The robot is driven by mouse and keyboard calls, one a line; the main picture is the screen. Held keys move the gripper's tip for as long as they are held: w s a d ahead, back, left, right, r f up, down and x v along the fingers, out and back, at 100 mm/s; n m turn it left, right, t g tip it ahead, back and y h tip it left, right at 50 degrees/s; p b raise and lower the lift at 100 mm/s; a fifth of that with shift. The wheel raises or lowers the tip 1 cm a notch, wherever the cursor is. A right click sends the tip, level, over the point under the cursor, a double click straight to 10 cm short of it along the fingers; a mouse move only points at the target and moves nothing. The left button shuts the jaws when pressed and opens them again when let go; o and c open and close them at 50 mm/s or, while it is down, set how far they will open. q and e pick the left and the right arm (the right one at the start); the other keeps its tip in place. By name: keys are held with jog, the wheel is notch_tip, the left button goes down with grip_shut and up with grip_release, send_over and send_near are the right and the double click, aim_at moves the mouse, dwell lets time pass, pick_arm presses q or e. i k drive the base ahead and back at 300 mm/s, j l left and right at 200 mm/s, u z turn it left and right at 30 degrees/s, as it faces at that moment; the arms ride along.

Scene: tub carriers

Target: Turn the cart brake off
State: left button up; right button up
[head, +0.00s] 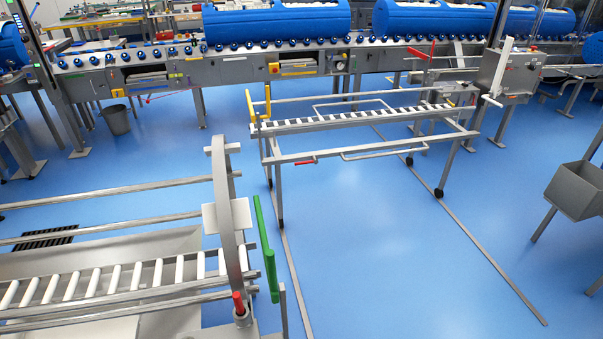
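The cart (385,150) is a grey metal frame with a roller top and black wheels, standing on the blue floor in the middle of the head view. A short red handle (305,161) lies roughly level on its near lower rail; I cannot tell for sure that it is the brake. A white bent bar (384,153) is beside it on the same rail. Two yellow upright pieces (268,100) stand at the cart's left end. Neither of my grippers is in view, and nothing of mine touches the cart.
A roller station (120,290) with a green bar (266,248) and a red-tipped lever (239,304) stands at the near left. A conveyor (230,68) with blue tubs (277,22) runs across the back. A grey bin (582,188) is at right.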

aim_at(315, 160)
jog(key=k+u, duration=0.15)
jog(key=u, duration=0.25)
jog(key=k+u, duration=0.1)
jog(key=u, duration=0.35)
jog(key=k+j+u, duration=0.15)
jog(key=u, duration=0.25)
jog(key=i+l+u, duration=0.3)
jog(key=l, duration=0.5)
jog(key=l+u, duration=0.3)
jog(key=l, duration=0.45)
jog(key=i+l+u, duration=0.1)
jog(key=l+u, duration=0.2)
jog(key=l, duration=0.6)
